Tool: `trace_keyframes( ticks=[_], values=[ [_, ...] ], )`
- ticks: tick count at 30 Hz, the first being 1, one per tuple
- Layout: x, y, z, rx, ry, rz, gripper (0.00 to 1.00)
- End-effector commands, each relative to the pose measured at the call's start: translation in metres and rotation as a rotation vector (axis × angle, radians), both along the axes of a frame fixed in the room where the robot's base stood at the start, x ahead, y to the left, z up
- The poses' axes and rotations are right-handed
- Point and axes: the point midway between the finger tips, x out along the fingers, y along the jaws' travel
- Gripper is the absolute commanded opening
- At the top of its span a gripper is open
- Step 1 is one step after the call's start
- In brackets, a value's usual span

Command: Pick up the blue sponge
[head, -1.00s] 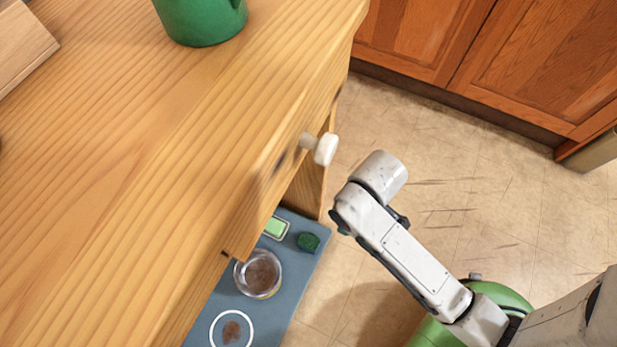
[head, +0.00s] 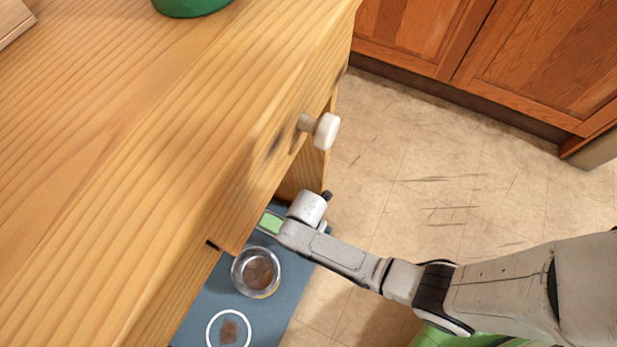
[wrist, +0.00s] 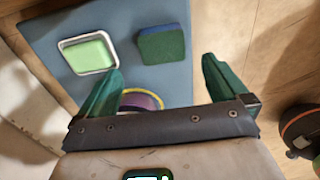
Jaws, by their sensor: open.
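The sponge (wrist: 163,43) is a small block with a dark green face and blue sides, lying on the blue-grey shelf surface. It shows in the wrist view just ahead of my fingertips. In the head view my arm hides it. My gripper (wrist: 163,68) is open and empty, its two green fingers spread wide. The sponge lies beyond the tips, roughly in line with the gap, and appears apart from both fingers. In the head view my arm's end reaches the shelf edge under the table, and the fingers are not clearly visible.
A light green bar sits in a white-rimmed dish (wrist: 110,64) left of the sponge. The wooden top (head: 150,140) and white knob (head: 322,131) overhang. Floor is open at right.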

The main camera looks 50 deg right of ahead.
Motion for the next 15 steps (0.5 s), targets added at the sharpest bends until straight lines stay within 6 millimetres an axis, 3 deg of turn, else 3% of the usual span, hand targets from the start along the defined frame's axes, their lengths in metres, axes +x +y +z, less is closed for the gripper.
trace_keyframes(
  ticks=[1,6,15],
  values=[
    [0.0,0.0,-0.015,0.0,0.001,-0.001,1.0],
    [0.0,0.0,-0.036,0.0,0.0,-0.002,1.0],
    [-0.001,0.0,-0.051,0.0,0.0,-0.003,1.0]
  ],
)
